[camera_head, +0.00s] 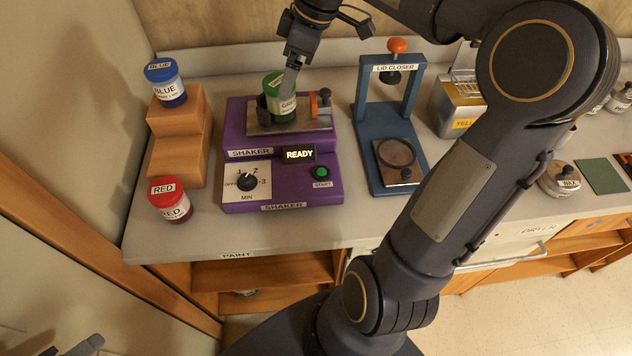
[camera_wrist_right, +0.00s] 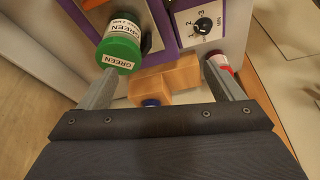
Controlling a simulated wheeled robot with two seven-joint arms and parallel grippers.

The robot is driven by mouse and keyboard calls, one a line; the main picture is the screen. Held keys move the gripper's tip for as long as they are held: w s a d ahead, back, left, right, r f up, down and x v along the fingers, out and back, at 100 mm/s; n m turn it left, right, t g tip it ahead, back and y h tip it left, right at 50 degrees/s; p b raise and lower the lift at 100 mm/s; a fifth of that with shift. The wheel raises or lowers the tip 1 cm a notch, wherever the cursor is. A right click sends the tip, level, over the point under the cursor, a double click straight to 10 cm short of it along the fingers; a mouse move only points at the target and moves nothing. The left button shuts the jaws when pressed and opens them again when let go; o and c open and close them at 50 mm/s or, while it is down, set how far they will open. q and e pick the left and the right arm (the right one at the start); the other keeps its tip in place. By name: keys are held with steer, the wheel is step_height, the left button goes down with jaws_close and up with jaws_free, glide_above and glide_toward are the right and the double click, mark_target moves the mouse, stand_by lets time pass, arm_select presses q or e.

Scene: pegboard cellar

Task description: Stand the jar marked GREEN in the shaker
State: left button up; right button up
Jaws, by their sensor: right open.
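The jar marked GREEN (camera_head: 281,108), with a green lid and white label, stands upright on the metal plate of the purple shaker (camera_head: 238,132), at a dark curved holder. It also shows in the right wrist view (camera_wrist_right: 122,48), close to the left-hand finger. The shaker's sign reads READY, and an orange clamp piece (camera_head: 313,104) stands right of the jar. My right gripper (camera_head: 289,82) is open just above and at the jar, partly covering it; its fingers (camera_wrist_right: 163,88) are wide apart. Grey parts at the lower left edge seem to be my left gripper (camera_head: 75,347), mostly cut off.
A blue jar (camera_head: 171,92) stands on a wooden step block (camera_head: 180,135); a red jar (camera_head: 171,204) stands in front of it. The blue lid closer (camera_head: 367,125) is right of the shaker. A yellow-labelled tin (camera_head: 461,105) is farther right. My right arm crosses the bench.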

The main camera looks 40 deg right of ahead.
steer(key=s+a+f+m+t, duration=0.1)
steer(key=s+a+f+m, duration=0.2)
steer(key=s, duration=0.4)
steer(key=s+a+f+m+t, duration=0.1)
steer(key=s+a+f+m, duration=0.2)
steer(key=s, duration=0.4)
steer(key=s+a+f+m+y, duration=0.1)
steer(key=s+a+f+m, duration=0.3)
steer(key=s, duration=0.3)
steer(key=shift+f+m+t, duration=0.2)
steer(key=shift+m+t, duration=0.1)
steer(key=shift+t, duration=0.1)
steer(key=shift+s, duration=0.1)
